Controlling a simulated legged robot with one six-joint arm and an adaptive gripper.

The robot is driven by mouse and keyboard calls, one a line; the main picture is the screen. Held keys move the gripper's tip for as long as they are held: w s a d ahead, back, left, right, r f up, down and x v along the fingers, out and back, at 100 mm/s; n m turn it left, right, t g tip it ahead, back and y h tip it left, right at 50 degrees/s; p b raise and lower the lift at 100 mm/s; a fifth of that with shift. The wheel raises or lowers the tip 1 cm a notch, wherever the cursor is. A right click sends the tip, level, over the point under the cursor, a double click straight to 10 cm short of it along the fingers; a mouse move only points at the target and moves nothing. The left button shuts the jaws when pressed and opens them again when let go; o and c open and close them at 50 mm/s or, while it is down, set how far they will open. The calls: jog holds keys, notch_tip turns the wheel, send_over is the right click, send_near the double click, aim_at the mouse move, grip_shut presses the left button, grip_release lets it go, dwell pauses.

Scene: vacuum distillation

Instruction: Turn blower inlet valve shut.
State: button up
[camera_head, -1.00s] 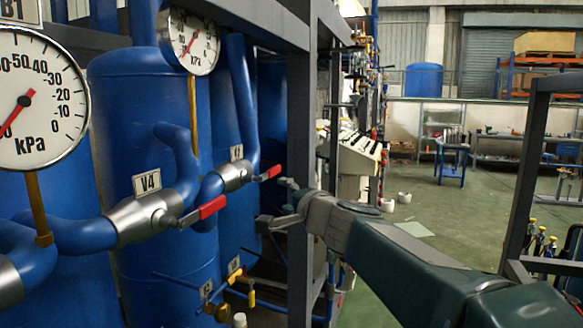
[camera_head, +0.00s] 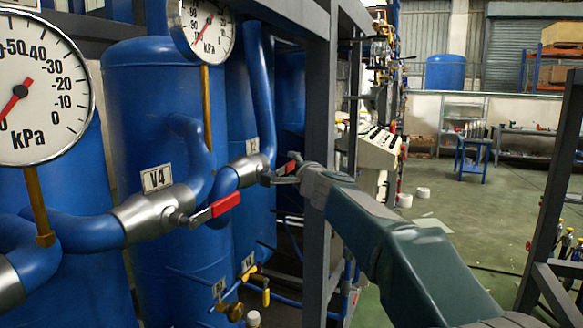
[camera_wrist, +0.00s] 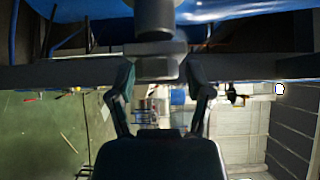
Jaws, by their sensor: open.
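Two grey-metal valves with red lever handles sit on the blue pipes in the head view. The near valve (camera_head: 148,214), beside the V4 label, has its red lever (camera_head: 226,204) angled up to the right. The farther valve (camera_head: 248,168) has a small red lever (camera_head: 290,166), mostly hidden by my gripper (camera_head: 281,172). I cannot tell from labels which is the blower inlet valve. My gripper is open, its fingers around the farther lever. In the wrist view, a grey block (camera_wrist: 157,66) lies between the fingertips, below a dark round valve part (camera_wrist: 154,18); contact is unclear.
Large pressure gauges (camera_head: 36,90) stand at the left, in front of blue tanks (camera_head: 150,90). A dark steel frame post (camera_head: 318,110) rises right beside my gripper. Small yellow-handled valves (camera_head: 249,272) sit low. The green floor (camera_head: 440,190) at the right is mostly open.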

jog(key=shift+w+a, duration=0.35)
jog(key=shift+w, duration=0.15)
grip_shut()
